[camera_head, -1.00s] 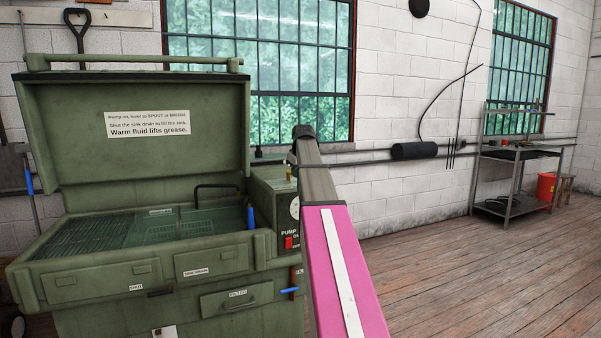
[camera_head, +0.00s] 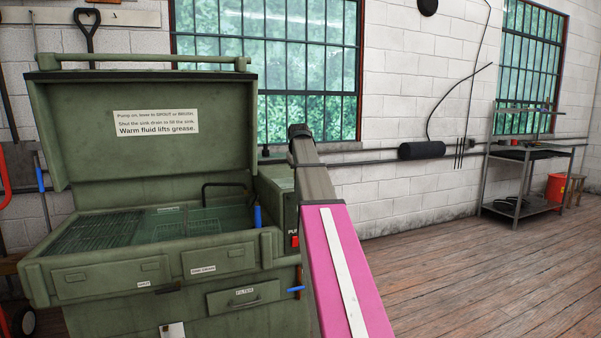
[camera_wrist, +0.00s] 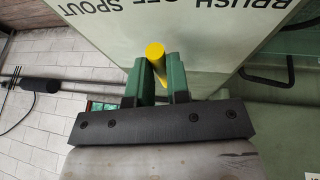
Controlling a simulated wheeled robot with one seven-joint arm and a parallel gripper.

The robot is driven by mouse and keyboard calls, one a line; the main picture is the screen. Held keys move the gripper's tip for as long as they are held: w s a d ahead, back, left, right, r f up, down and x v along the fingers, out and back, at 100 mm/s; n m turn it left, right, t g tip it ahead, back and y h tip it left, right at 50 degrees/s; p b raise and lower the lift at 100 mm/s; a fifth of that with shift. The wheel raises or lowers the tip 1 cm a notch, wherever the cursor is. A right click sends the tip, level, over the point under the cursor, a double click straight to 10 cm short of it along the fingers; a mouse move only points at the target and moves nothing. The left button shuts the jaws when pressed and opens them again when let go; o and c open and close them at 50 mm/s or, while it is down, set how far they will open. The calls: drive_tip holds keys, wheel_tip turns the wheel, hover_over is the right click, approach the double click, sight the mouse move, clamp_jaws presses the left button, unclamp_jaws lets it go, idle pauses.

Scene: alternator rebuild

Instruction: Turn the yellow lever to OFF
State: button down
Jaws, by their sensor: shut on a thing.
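In the wrist view the yellow lever (camera_wrist: 155,54) stands between the two green fingers of my gripper (camera_wrist: 160,78). The fingers are shut on it. Its rounded end shows above the fingertips, and its lower part is hidden between them. Behind it is a pale panel (camera_wrist: 205,45) with the words BRUSH, OFF and SPOUT upside down along the top edge, partly cut off. I cannot tell which word the lever points to. In the head view my arm hides the lever and my gripper.
The green parts washer (camera_head: 140,262) stands at left with its lid (camera_head: 150,150) raised. A blue-handled valve (camera_head: 296,290) sticks out at its right side. A metal shelf bench (camera_head: 520,155) and red bucket (camera_head: 556,187) stand far right. The wooden floor (camera_head: 470,270) is clear.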

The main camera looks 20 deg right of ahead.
drive_tip(key=c, duration=1.1)
unclamp_jaws()
drive_tip(key=shift+r, duration=0.1)
drive_tip(key=v, duration=1)
drive_tip(key=shift+s+r, duration=0.15)
drive_tip(key=shift+r, duration=0.15)
drive_tip(key=shift+a, duration=0.1)
